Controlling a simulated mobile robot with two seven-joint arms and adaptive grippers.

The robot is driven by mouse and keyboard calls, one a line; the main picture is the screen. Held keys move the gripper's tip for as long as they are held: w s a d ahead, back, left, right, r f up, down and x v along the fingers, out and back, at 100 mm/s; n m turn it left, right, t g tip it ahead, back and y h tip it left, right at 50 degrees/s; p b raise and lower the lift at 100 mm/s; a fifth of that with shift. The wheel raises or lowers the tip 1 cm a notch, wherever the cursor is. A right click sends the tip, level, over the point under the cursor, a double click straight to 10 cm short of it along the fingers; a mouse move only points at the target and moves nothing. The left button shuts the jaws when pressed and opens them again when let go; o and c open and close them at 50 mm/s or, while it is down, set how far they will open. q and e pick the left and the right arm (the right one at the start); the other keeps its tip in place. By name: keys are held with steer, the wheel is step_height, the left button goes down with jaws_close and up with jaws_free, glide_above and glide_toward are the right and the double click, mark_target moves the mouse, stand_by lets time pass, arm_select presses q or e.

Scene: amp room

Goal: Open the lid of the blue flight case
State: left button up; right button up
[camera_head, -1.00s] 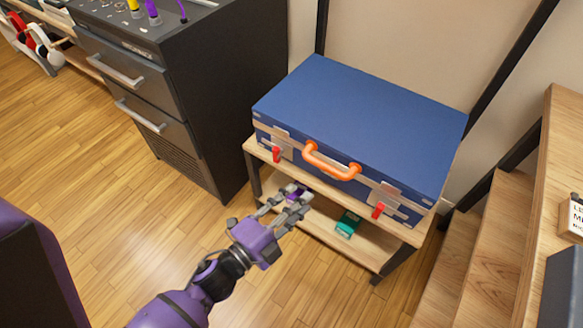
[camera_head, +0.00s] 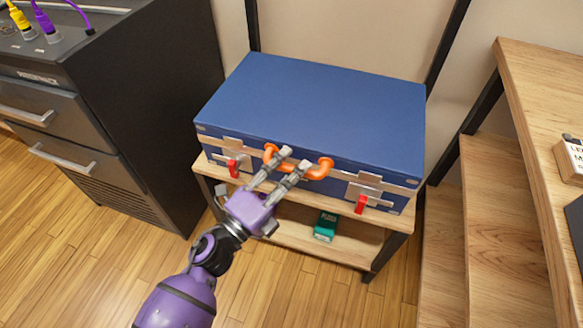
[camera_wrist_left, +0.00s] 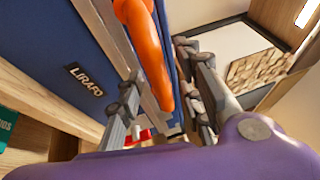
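The blue flight case (camera_head: 310,100) sits on the wooden shelf stand with its lid down. Its orange handle (camera_head: 319,168) is at the middle of the front. Red latch tabs hang at the front left (camera_head: 233,168) and front right (camera_head: 361,204). My left gripper (camera_head: 292,160) is at the handle, its fingertips overlapping it in the head view. In the left wrist view the fingers (camera_wrist_left: 160,92) are spread, with the orange handle (camera_wrist_left: 146,48) between them; contact is unclear. My right gripper is not in view.
A teal box (camera_head: 325,226) lies on the lower shelf (camera_head: 283,228). A black drawer cabinet (camera_head: 110,100) stands at left and wooden steps (camera_head: 505,220) at right. Dark posts rise behind the case.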

arm_select(q)
steer(key=shift+w+d, duration=0.15)
steer(key=shift+c, duration=0.2)
jaws_close()
